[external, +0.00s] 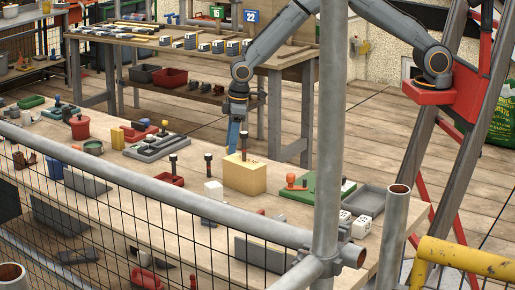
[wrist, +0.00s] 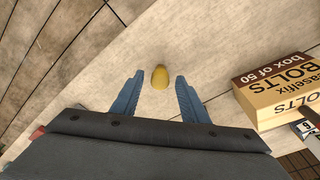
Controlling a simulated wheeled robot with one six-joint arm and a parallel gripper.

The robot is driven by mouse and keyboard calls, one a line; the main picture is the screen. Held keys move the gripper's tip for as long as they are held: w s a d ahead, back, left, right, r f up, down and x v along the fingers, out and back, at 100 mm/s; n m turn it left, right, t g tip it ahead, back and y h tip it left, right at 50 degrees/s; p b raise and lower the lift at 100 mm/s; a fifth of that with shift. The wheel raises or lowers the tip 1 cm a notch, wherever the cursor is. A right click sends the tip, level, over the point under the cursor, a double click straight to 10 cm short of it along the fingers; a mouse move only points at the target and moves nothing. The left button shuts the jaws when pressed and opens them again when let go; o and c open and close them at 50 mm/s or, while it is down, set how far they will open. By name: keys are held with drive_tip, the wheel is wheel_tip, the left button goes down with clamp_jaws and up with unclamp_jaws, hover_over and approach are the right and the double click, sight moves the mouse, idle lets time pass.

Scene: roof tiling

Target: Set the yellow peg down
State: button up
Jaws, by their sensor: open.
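The yellow peg (wrist: 160,77) shows in the wrist view as a small rounded yellow shape on the pale wooden bench top, just beyond and between my fingertips. It stands apart from both fingers. My gripper (wrist: 158,82) is open, with a blue finger on each side and nothing between them. In the external view my gripper (external: 233,135) hangs over the far edge of the bench, to the left of the cardboard box. I cannot make out the peg in the external view.
A cardboard box of bolts (wrist: 278,92) stands close to the right of my gripper; it also shows in the external view (external: 245,175). A green tray (external: 315,187) and a grey tray (external: 368,198) lie farther right. A scaffold pole (external: 329,120) crosses the external view.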

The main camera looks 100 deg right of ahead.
wheel_tip(320, 180, up, 11)
drive_tip(key=s+b, duration=0.2)
drive_tip(key=b, duration=0.2)
drive_tip(key=s+a+f, duration=0.1)
drive_tip(key=s+a, duration=0.1)
drive_tip(key=s, duration=1.4)
drive_tip(key=s+a+f, duration=0.1)
drive_tip(key=s+a, duration=0.2)
drive_tip(key=s, duration=1.4)
drive_tip(key=shift+s+f+g, duration=0.25)
drive_tip(key=shift+s+g, duration=0.05)
